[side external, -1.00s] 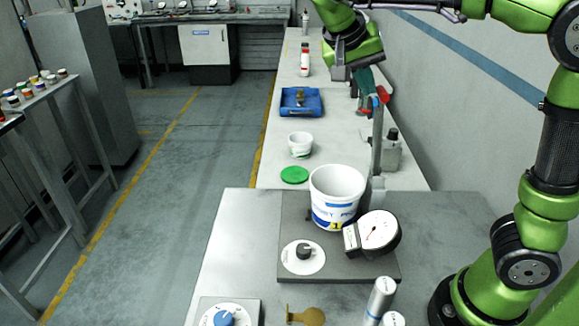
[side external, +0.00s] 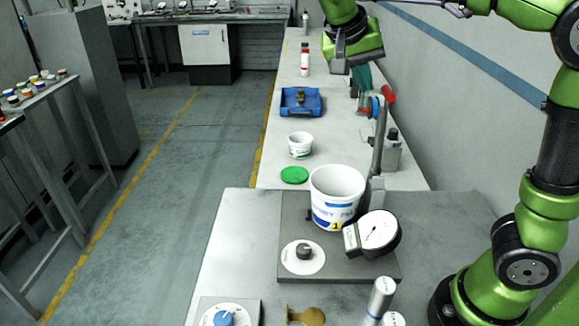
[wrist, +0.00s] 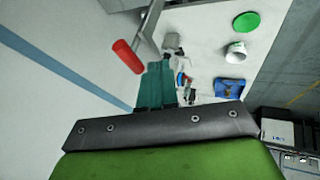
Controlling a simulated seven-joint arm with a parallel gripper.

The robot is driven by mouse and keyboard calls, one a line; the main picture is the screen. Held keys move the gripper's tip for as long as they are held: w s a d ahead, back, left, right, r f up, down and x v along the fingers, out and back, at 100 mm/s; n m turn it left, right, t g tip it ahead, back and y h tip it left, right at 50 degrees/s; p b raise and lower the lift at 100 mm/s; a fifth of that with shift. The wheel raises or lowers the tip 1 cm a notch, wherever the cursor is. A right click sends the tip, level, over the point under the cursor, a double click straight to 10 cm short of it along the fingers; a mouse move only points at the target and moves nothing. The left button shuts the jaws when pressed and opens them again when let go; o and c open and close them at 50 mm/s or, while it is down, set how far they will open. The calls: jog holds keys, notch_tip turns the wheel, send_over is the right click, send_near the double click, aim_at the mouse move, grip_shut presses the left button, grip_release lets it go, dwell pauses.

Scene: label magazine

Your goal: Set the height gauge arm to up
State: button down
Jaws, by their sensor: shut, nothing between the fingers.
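The height gauge arm is a grey lever (side external: 381,140) with a red handle (side external: 389,94), at the right of the work plate in the side view. It stands close to upright, its top leaning slightly right. In the wrist view the red handle (wrist: 127,57) shows at upper left, apart from the dark jaw bar. My gripper (side external: 339,68) is shut and empty, up and left of the handle in the side view, with a visible gap. The lever's foot is partly hidden behind the white tub (side external: 337,187) and the dial (side external: 379,230).
The grey plate (side external: 335,268) carries the tub, dial and a black knob (side external: 304,251).

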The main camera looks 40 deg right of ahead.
jog(key=w+a+v, duration=0.1)
jog(key=w+v, duration=0.1)
jog(key=v, duration=0.9)
notch_tip(320, 180, down, 9)
jog(key=s+d+n+t+y, duration=0.1)
jog(key=d+n+t+y, duration=0.1)
jog(key=n, duration=0.6)
jog(key=s+a+f+m+t+y, duration=0.1)
jog(key=s+f+t+y, duration=0.4)
jog(key=s+f, duration=0.5)
jog(key=s+a+y, duration=0.1)
jog(key=s, duration=0.1)
jog(key=shift+s+m+t+y, duration=0.3)
